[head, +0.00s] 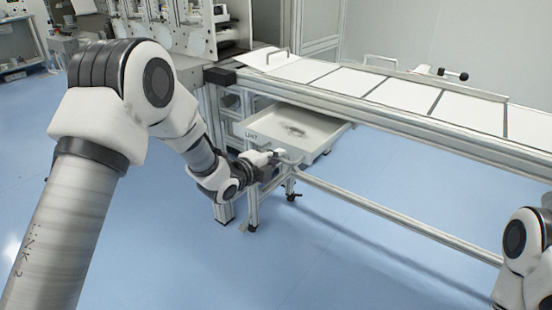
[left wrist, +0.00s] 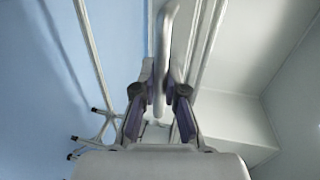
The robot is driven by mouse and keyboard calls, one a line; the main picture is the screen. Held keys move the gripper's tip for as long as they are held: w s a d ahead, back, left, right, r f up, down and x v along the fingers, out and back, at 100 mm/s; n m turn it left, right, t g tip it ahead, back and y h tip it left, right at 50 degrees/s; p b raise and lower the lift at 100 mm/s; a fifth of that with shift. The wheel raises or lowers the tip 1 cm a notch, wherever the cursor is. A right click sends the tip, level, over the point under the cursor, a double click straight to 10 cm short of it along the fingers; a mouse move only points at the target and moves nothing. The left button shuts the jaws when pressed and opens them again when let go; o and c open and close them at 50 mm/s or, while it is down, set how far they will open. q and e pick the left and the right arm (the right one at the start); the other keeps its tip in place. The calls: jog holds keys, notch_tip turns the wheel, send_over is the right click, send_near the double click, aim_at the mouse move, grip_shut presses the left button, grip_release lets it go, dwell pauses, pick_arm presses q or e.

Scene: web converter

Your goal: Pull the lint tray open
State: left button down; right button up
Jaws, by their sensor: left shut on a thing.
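The lint tray (head: 308,128) is a white open tray under the conveyor frame, labelled LINT on its front. It stands out from the frame, with a grey patch of lint on its floor. My left gripper (head: 284,157) is at the tray's front, shut on the tray handle. In the left wrist view the handle (left wrist: 164,50) is a pale bar running between the fingers (left wrist: 160,100). The gripper hides part of the handle in the head view. My right arm shows at the lower right edge, with its gripper out of view.
The conveyor (head: 400,95) with white panels runs above and to the right of the tray. A low frame rail (head: 390,212) crosses below it. The frame's legs stand near my left gripper. The blue floor (head: 150,250) in front is clear.

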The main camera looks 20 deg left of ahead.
pick_arm(q)
jog(key=shift+f, duration=0.1)
jog(key=c, duration=1.2)
grip_release()
jog(key=shift+d, duration=0.1)
jog(key=shift+s, duration=0.15)
jog(key=v, duration=1.1)
jog(key=shift+s, duration=0.35)
